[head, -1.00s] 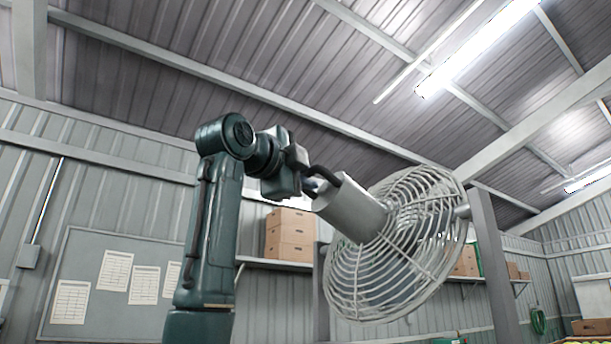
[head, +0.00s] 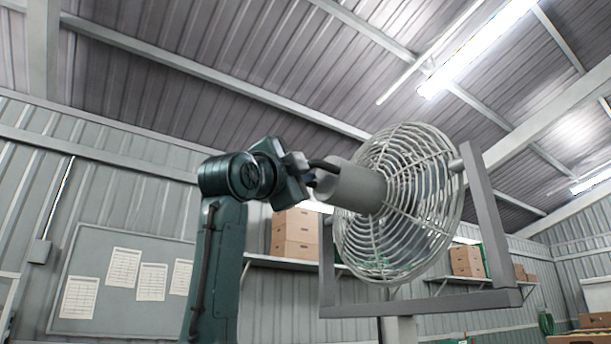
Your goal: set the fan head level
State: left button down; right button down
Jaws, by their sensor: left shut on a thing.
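The fan head has a grey motor housing (head: 352,186) and a round pale wire cage (head: 400,205). It hangs in a grey U-shaped yoke (head: 420,304) on a pale post (head: 398,330). The housing's axis runs nearly across the picture, dipping slightly to the right toward the cage. A dark handle (head: 322,163) sticks out from the back of the housing. My left gripper (head: 309,176) is shut on this handle at the housing's left end, its fingers partly hidden. My right gripper is not in view.
Brown boxes (head: 295,234) stand on a wall shelf (head: 275,262) behind the fan, and more boxes (head: 466,261) stand to the right. A notice board (head: 110,270) with papers hangs at left. A ceiling lamp (head: 478,45) is overhead. Open air surrounds the fan above.

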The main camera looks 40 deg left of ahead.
pick_arm(q)
jog(key=shift+f, duration=0.7)
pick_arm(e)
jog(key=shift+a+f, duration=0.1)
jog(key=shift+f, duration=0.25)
pick_arm(q)
jog(key=shift+r, duration=0.1)
jog(key=c, duration=1.4)
grip_release()
jog(key=shift+t, duration=0.3)
jog(key=shift+s, duration=0.1)
